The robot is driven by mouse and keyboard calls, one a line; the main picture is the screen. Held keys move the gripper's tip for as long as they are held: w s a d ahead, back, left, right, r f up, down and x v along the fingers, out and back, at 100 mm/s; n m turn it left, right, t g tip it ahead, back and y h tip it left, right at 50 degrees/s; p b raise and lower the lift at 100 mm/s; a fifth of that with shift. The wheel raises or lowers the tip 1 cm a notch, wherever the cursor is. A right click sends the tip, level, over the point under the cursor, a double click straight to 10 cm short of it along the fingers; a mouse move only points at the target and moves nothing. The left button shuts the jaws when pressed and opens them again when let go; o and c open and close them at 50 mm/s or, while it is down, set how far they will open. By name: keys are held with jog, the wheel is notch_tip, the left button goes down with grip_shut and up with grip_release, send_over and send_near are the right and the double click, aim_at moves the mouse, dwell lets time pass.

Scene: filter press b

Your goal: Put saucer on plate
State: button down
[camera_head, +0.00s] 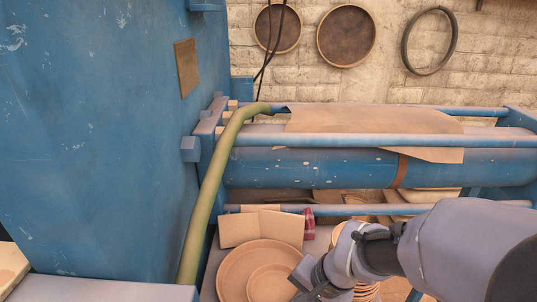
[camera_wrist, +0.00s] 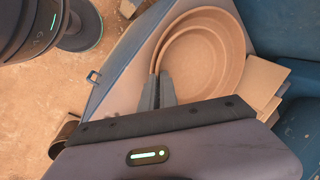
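A wide tan plate (camera_head: 228,272) lies near the bottom middle of the head view, and it also shows in the wrist view (camera_wrist: 232,28). A smaller round tan saucer (camera_head: 268,287) appears inside the plate's outline; in the wrist view the saucer (camera_wrist: 200,65) covers most of the plate. My gripper (camera_head: 298,283) comes in from the right. In the wrist view its fingertips (camera_wrist: 160,75) are close together with the saucer's left rim between them. The saucer looks held over the plate; I cannot tell whether its underside touches.
Cardboard pieces (camera_head: 262,228) stand just behind the plate. A stack of tan dishes (camera_head: 367,291) is right of my gripper, partly hidden by my arm. A green hose (camera_head: 208,190) and blue machine wall (camera_head: 95,150) bound the left; blue pipes (camera_head: 300,168) run behind.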

aim_at(288, 287)
jog(key=w, duration=0.2)
jog(key=w+a, duration=0.2)
jog(key=w, duration=0.1)
jog(key=shift+w+a+f, duration=0.15)
jog(key=shift+w+f, duration=0.2)
jog(key=shift+f, duration=0.05)
notch_tip(288, 287, down, 4)
jog(key=shift+w+r+b, duration=0.1)
jog(key=shift+r+b, duration=0.05)
jog(key=shift+b, duration=0.4)
jog(key=shift+r, duration=0.1)
jog(key=shift+f, duration=0.2)
jog(key=c, duration=1.9)
grip_release()
jog(key=shift+r, duration=0.1)
